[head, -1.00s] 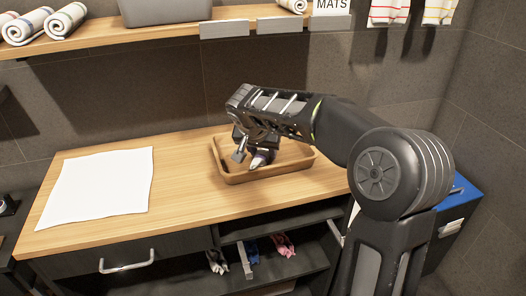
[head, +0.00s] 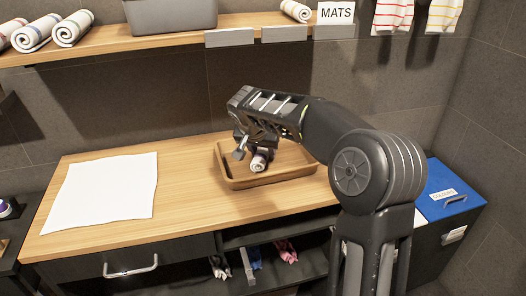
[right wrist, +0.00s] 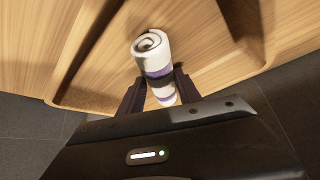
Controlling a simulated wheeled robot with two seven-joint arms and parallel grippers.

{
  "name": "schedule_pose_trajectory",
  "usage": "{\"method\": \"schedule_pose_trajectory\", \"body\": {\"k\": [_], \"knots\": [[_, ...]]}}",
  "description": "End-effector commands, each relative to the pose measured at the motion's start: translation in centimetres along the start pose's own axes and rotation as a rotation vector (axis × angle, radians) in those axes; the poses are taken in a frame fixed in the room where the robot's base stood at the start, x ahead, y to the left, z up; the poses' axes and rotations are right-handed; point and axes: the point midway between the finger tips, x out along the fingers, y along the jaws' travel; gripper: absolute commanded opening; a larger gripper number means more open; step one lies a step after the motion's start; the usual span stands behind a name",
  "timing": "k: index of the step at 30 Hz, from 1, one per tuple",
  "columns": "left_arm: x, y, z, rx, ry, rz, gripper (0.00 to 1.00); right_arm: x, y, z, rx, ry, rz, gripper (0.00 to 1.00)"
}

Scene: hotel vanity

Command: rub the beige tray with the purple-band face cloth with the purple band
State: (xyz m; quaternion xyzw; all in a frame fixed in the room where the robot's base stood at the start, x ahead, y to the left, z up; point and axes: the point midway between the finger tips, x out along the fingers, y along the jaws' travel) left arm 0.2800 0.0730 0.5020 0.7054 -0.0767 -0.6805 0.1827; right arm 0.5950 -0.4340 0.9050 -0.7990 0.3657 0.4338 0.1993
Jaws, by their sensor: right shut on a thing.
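My right gripper (head: 250,154) is over the beige tray (head: 282,179), which lies on the wooden counter. It is shut on a rolled white face cloth (head: 259,162) with a purple band. In the right wrist view the cloth (right wrist: 153,50) sits between the two fingers (right wrist: 160,90), its spiral end pointing away from the palm and its purple bands near the fingers. The cloth is inside the tray's outline, low over its floor; I cannot tell whether it touches. The arm hides part of the tray's back. My left gripper is out of view.
A white mat (head: 100,192) lies on the counter's left. A shelf above holds rolled towels (head: 72,28), a grey bin (head: 170,14) and a MATS sign (head: 336,15). A blue-lidded box (head: 445,190) stands at the right. Cubbies below hold small cloths (head: 286,251).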

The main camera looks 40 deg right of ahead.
Motion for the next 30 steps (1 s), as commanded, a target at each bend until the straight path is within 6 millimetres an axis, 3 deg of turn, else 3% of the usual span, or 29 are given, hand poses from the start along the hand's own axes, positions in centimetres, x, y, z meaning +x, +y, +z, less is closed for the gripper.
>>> {"method": "schedule_pose_trajectory", "body": {"k": [11, 21, 30], "knots": [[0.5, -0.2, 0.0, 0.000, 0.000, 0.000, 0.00, 0.1, 0.1, 0.2, 0.000, 0.000, 0.000, 0.08], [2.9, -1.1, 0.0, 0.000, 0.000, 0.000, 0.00, -1.0, 1.4, 2.3, 0.000, 0.000, 0.000, 0.08], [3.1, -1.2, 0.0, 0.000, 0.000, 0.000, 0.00, -1.7, 1.9, 2.7, 0.000, -0.002, 0.002, 0.08]]}}
